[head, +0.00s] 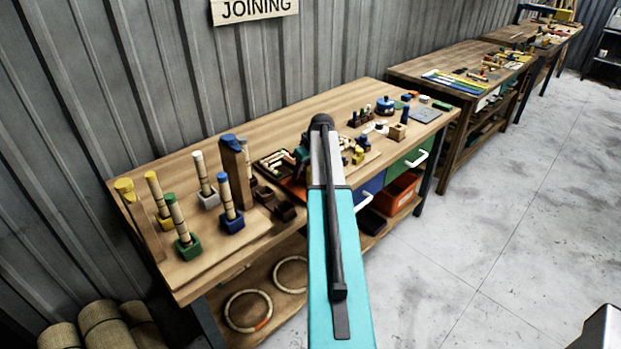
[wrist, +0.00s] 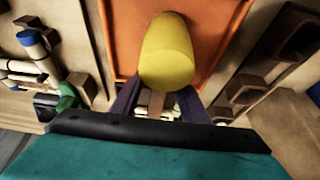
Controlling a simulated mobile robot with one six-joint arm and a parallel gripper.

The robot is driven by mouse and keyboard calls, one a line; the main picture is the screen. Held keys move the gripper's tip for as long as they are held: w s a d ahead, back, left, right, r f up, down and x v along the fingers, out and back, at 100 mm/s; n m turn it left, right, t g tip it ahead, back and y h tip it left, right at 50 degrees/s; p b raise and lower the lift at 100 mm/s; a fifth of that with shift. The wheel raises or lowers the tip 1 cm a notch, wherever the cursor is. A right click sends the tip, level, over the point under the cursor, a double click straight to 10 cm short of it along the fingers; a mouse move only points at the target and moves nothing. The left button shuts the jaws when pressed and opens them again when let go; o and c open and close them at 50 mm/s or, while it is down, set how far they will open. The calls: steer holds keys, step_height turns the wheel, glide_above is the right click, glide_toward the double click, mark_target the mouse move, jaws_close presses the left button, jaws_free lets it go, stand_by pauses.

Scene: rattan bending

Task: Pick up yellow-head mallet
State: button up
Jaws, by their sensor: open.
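The yellow mallet head (wrist: 167,52) stands out in the wrist view, in front of an orange tray (wrist: 116,30). A short brown piece below the head, apparently its handle, shows between my fingers. My gripper (wrist: 158,103) is open, with one dark finger on each side of that piece, just below the head. I cannot tell whether the fingers touch it. In the head view, my arm covers much of the gripper and I cannot make out the mallet there; a corner of the orange tray (head: 292,190) shows beside it.
The workbench (head: 150,170) carries several upright rods in coloured blocks on its left, including a blue block (head: 230,222). A tall wooden post (head: 237,170) stands near the tray. Small parts crowd the right side. Rattan rings (head: 248,310) lie on the lower shelf.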

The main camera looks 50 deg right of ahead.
jaws_close()
steer(key=shift+r, duration=0.15)
stand_by(0.4)
steer(key=shift+r+b, duration=1)
steer(key=shift+r, duration=0.6)
steer(key=s+a+r+b, duration=0.1)
steer(key=s+a+b, duration=0.3)
steer(key=s, duration=1)
steer(key=a, duration=0.3)
steer(key=shift+s+r, duration=0.15)
steer(key=shift+r, duration=0.1)
